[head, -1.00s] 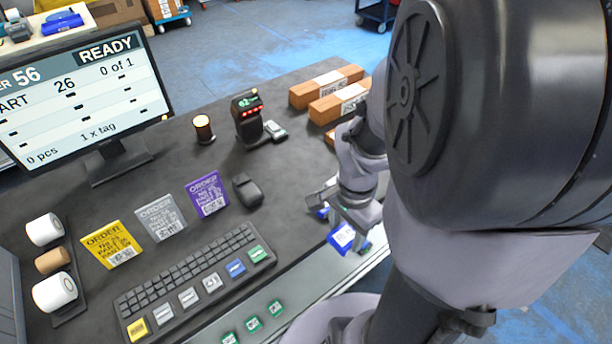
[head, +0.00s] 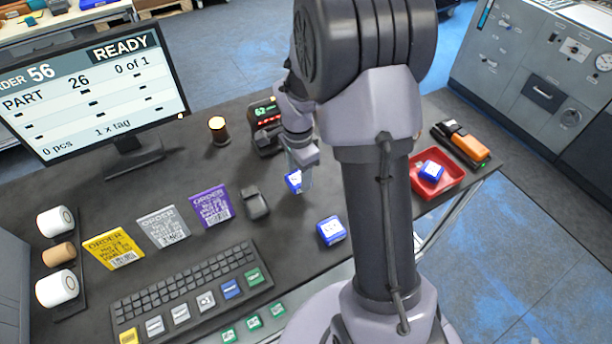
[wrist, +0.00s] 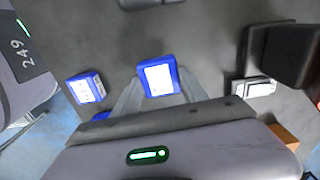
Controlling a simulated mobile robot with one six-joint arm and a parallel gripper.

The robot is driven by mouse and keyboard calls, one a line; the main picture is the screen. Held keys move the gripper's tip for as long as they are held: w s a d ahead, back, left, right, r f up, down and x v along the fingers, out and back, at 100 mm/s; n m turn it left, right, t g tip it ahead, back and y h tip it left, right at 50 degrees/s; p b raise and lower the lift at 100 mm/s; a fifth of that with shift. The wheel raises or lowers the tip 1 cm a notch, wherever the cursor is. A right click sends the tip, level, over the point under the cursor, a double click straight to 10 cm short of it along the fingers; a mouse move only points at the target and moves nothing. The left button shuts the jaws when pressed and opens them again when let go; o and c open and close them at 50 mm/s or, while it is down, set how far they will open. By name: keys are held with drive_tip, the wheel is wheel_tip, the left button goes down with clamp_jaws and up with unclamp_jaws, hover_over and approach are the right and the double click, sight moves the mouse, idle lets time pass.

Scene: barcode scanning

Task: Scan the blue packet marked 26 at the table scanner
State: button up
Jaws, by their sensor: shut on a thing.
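My gripper (head: 302,182) is shut on a blue packet (head: 293,181) with a white label and holds it over the dark table, in front of the table scanner. In the wrist view the packet (wrist: 159,78) sits between the fingers with its label facing the camera; its number is too small to read. The black table scanner (head: 266,120), with a green display and red lights, stands just behind my gripper, partly hidden by my arm. The monitor (head: 85,95) reads READY, ORDER 56, PART 26, 0 of 1.
Another blue packet (head: 331,231) lies on the table at the front. A third (head: 431,171) lies in a red tray (head: 452,182) at the right. A black mouse (head: 255,202), order cards and a keyboard (head: 190,285) lie left of my gripper. An amber lamp (head: 218,129) stands left of the scanner.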

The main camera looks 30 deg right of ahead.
drive_tip(key=shift+w+f, duration=0.8)
drive_tip(key=shift+f, duration=0.05)
idle(0.7)
